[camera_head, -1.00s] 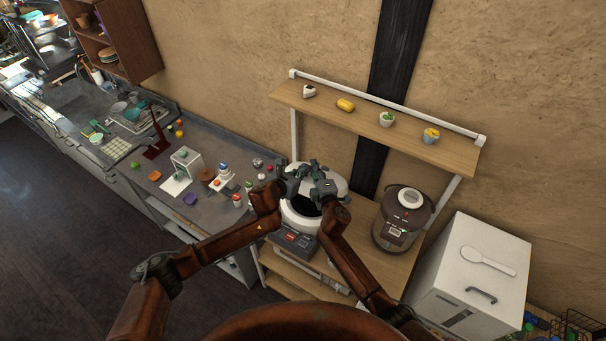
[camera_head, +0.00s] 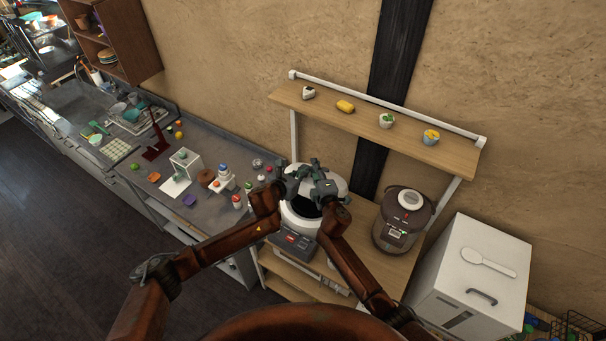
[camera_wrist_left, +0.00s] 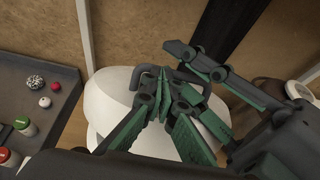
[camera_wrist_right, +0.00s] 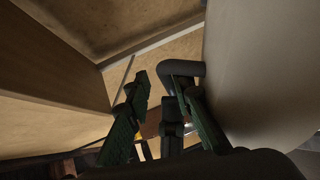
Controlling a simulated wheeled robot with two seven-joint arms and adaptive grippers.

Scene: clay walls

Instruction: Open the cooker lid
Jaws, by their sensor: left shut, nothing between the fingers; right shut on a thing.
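The white cooker (camera_head: 294,214) stands on a wooden stand, with a red-marked front panel and a dark area at its top. Its white lid (camera_wrist_left: 112,108) carries a dark bar handle (camera_wrist_left: 188,74); in the right wrist view the pale lid (camera_wrist_right: 265,75) fills the right side. My left gripper (camera_head: 291,176) is shut and empty; in the left wrist view its fingertips (camera_wrist_left: 163,78) meet beside the handle. My right gripper (camera_head: 322,182) is at the handle, shut on it, though the fingers partly hide the contact. The two grippers are very close together.
A shelf board (camera_head: 365,119) with small items is above and behind. A white box (camera_head: 470,265) is at the right. The grey counter (camera_head: 215,145) at the left holds several small objects.

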